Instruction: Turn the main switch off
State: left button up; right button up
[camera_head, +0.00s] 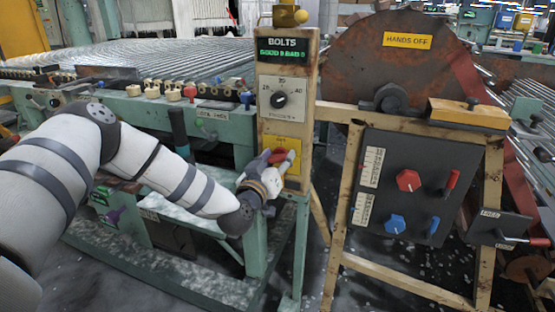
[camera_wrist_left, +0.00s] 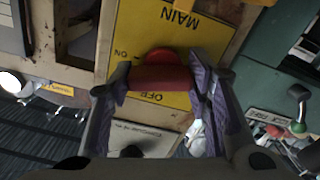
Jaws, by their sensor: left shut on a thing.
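The main switch has a red handle (camera_head: 278,157) on a yellow plate (camera_head: 285,143), low on the beige upright panel in the head view. In the left wrist view the plate (camera_wrist_left: 196,32) appears upside down, with MAIN, ON and OFF printed on it. There the red handle (camera_wrist_left: 160,77) lies across the picture between the fingers, close to the word OFF. My left gripper (camera_head: 280,162) is shut on this handle, a finger at each end in the left wrist view (camera_wrist_left: 160,85). The handle's exact setting is hard to tell. My right gripper is not in view.
Above the switch are a dial (camera_head: 279,100) and a green BOLTS display (camera_head: 283,50). To the right, a dark board (camera_head: 405,215) carries red and blue knobs and levers.

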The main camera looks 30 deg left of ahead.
pick_arm(q)
jog(key=n, duration=0.3)
jog(key=shift+n, duration=0.4)
jog(key=n, duration=0.3)
jog(key=shift+a+n, duration=0.1)
jog(key=shift+n, duration=0.2)
jog(key=n+b, duration=0.1)
jog(key=n, duration=0.3)
jog(key=shift+n+b, duration=0.35)
jog(key=shift+n, duration=0.95)
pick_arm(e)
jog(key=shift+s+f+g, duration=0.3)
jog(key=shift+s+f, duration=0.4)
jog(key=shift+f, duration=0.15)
pick_arm(q)
jog(key=shift+r+n, duration=0.1)
jog(key=shift+n, duration=0.2)
jog(key=o, duration=1.2)
jog(key=shift+c, duration=0.2)
